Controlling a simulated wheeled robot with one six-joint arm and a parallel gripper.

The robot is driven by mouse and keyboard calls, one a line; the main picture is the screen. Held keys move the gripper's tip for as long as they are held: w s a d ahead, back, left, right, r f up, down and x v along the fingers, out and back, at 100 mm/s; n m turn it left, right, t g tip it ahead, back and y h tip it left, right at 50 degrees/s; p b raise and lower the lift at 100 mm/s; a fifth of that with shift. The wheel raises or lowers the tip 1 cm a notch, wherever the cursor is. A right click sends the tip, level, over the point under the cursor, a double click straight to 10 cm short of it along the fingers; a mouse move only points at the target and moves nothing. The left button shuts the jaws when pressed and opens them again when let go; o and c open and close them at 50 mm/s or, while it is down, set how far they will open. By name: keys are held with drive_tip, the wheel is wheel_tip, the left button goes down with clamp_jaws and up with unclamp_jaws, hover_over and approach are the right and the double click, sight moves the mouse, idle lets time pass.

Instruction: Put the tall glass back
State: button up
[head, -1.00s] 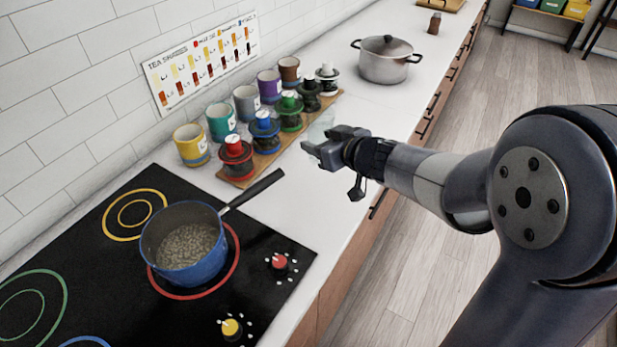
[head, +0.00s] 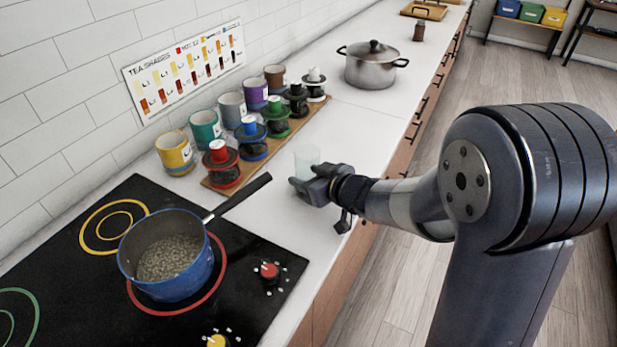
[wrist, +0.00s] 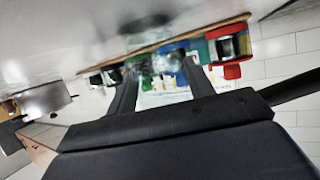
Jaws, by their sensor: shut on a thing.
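The tall glass (head: 306,158) is clear and faintly greenish. In the head view it stands out above the jaws of my gripper (head: 305,190), over the white counter right of the row of jars. My gripper is shut on the glass, and its jaws hide the lower part.
A wooden board (head: 228,188) holds several lidded jars with coloured tops, beside several coloured mugs (head: 175,152). A blue saucepan (head: 168,252) with contents sits on the black cooktop (head: 70,262), its handle pointing toward the board. A lidded steel pot (head: 371,66) stands farther back. Counter between is clear.

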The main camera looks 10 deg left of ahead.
drive_tip(key=shift+f, duration=0.15)
drive_tip(key=o, duration=1.1)
drive_tip(key=shift+r, duration=0.25)
drive_tip(key=p+v, duration=0.2)
drive_tip(key=v, duration=1)
